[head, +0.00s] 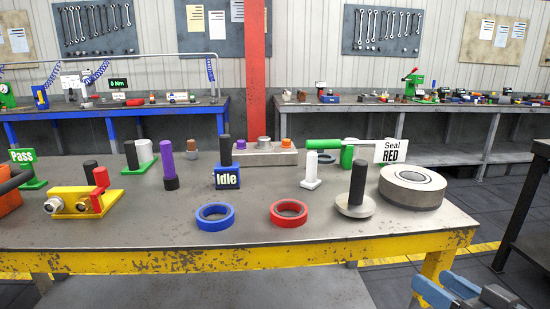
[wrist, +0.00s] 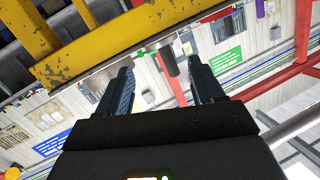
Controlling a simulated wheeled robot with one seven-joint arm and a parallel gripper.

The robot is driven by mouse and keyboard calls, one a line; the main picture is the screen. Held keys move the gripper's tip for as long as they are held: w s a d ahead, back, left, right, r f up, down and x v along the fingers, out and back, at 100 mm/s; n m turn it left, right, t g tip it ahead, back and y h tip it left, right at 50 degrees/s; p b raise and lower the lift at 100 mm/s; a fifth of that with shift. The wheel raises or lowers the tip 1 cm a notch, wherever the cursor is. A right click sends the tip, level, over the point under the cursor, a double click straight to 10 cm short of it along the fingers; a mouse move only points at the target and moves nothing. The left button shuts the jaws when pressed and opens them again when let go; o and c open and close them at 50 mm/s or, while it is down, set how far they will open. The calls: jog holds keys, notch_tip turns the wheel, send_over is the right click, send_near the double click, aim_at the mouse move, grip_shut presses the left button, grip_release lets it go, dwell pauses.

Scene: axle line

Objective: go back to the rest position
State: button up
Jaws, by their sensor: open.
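My gripper (head: 434,281) shows at the lower right of the head view, in front of the table's right front corner, cut off by the picture edge. In the wrist view my gripper (wrist: 160,68) has its two fingers wide apart. No thing is gripped between them. A dark cylinder (wrist: 168,60) shows in the gap beyond the fingers; I cannot tell which object it is. The grey worktable (head: 130,225) with its worn yellow front edge is beside the gripper, and that yellow edge also shows in the wrist view (wrist: 95,62).
A dark bench (head: 525,215) stands at the right. Floor shows between it and the table.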

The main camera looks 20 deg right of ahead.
jog(key=s+a+f+m+g+h+p, duration=0.1)
jog(key=s+a+f+m+g+h, duration=0.1)
jog(key=s+a+f, duration=0.7)
jog(key=s+a+r+n+y+p, duration=0.1)
jog(key=s+a+r+n, duration=0.1)
jog(key=s, duration=0.6)
jog(key=s+a+r+n+y, duration=0.1)
jog(key=s+a+r+n, duration=0.1)
jog(key=s+a+r, duration=0.3)
jog(key=s+a, duration=0.2)
jog(key=s, duration=0.1)
jog(key=shift+n+p, duration=0.3)
jog(key=shift+p, duration=0.1)
